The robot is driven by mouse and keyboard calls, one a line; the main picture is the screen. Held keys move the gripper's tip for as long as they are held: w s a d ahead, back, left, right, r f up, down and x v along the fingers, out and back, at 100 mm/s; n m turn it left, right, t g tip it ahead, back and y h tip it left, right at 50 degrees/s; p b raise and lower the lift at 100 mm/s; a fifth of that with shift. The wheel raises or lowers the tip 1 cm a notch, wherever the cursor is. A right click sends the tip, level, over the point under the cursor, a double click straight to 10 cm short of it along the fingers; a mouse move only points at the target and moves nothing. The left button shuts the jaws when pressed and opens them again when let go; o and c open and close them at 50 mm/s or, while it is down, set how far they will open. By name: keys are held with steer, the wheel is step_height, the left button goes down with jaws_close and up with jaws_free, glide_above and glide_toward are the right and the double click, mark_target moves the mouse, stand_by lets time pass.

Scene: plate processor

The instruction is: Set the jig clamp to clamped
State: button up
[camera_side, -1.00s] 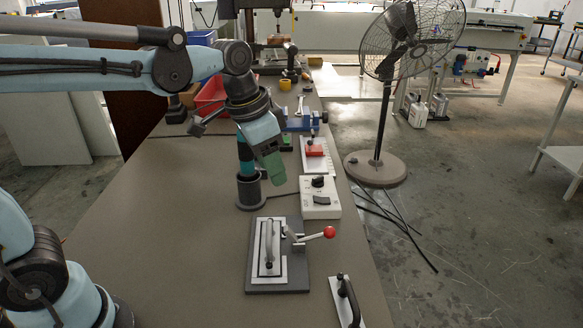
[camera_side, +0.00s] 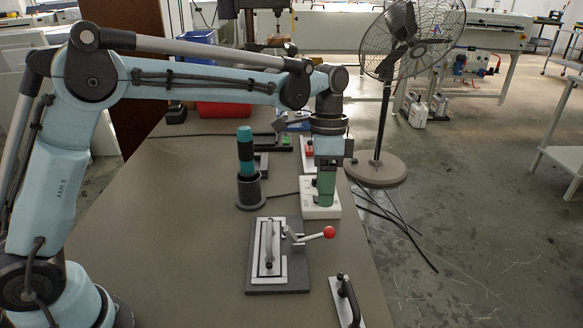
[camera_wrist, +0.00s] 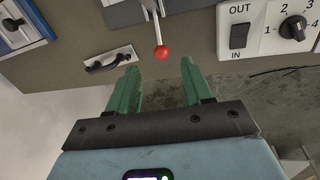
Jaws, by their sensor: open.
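The jig clamp has a small metal lever ending in a red ball (camera_side: 329,232). It is mounted at the right side of a dark jig base (camera_side: 277,287) that carries a light plate with a grey bar on it. The lever points out to the right, away from the plate. In the wrist view the red ball (camera_wrist: 162,52) shows just beyond and between my finger tips. My gripper (camera_side: 326,204) is open and empty, pointing down in front of the white control box, behind the lever in the side view. Its green fingers (camera_wrist: 160,68) are spread apart.
The white control box (camera_side: 310,212) has an OUT/IN rocker (camera_wrist: 239,36) and a numbered dial (camera_wrist: 293,27). A black-handled plate (camera_side: 347,300) lies near the front edge. A teal-handled tool stands in a dark holder (camera_side: 250,192). The bench (camera_side: 170,230) is clear at left.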

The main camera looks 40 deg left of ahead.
steer(key=f, duration=0.3)
steer(key=s+f, duration=0.1)
steer(key=f, duration=0.2)
steer(key=d+f, duration=0.1)
steer(key=f, duration=0.2)
steer(key=shift+s+f, duration=0.15)
steer(key=shift+f, duration=0.05)
jaws_close()
